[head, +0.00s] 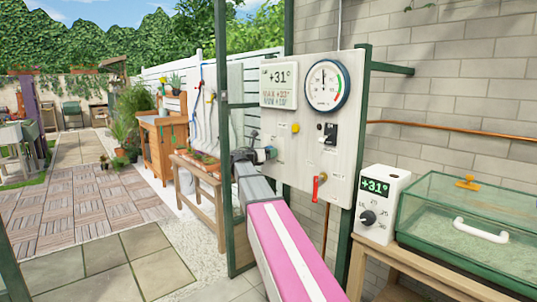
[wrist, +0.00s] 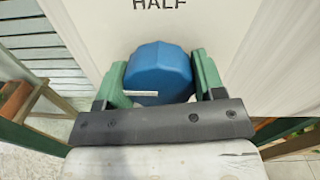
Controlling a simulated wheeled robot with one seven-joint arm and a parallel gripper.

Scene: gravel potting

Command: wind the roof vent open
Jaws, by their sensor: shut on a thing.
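My gripper (head: 264,155) reaches the left edge of a pale control panel (head: 340,165). In the wrist view my gripper (wrist: 160,85) has its green fingers on either side of a blue faceted knob (wrist: 160,70) and is shut on it. A small white mark shows on the knob's face. The panel (wrist: 225,25) fills the background there, with the word HALF printed above the knob. In the head view the knob is mostly hidden by the gripper. The roof vent is not in view.
The panel also carries a +31° display (head: 279,84), a round gauge (head: 327,85), a yellow button (head: 295,128), a black switch (head: 330,133) and a red lever (head: 319,187). A white thermostat box (head: 379,203) and a green glass-lidded case (head: 475,225) stand on the right.

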